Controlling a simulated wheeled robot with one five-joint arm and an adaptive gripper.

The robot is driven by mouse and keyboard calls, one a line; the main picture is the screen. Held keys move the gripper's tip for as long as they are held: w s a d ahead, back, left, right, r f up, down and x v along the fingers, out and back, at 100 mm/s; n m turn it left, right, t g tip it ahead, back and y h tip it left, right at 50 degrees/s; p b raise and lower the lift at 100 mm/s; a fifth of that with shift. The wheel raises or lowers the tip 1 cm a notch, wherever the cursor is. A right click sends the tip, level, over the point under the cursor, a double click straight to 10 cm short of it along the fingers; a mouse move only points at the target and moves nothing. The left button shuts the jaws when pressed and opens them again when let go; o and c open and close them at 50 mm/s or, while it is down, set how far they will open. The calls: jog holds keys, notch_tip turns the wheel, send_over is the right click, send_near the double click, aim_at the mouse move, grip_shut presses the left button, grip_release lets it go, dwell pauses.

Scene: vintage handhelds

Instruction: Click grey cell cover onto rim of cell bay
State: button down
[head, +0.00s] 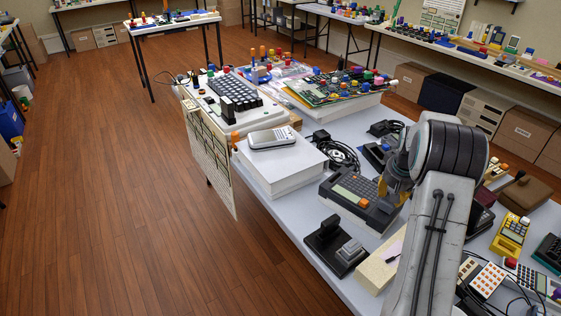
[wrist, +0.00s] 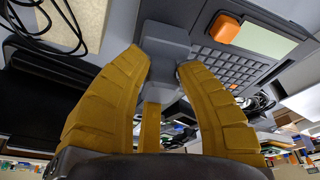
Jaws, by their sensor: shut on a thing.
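The wrist view shows the handheld's keys (wrist: 228,64) and an orange button-like part (wrist: 222,30) beside the grey piece. The cell bay and its rim are not clearly visible. I cannot tell whether the grey piece touches the handheld.
A black stand with a grey block (head: 350,249) is in front of the handheld. A cream block (head: 379,272) lies beside it. Black cables (head: 341,154) lie behind. Yellow and other calculators (head: 510,235) crowd the right.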

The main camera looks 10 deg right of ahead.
jog(key=shift+f+b, duration=0.3)
jog(key=shift+f, duration=0.15)
jog(key=c, duration=0.8)
grip_release()
jog(key=v, duration=1.2)
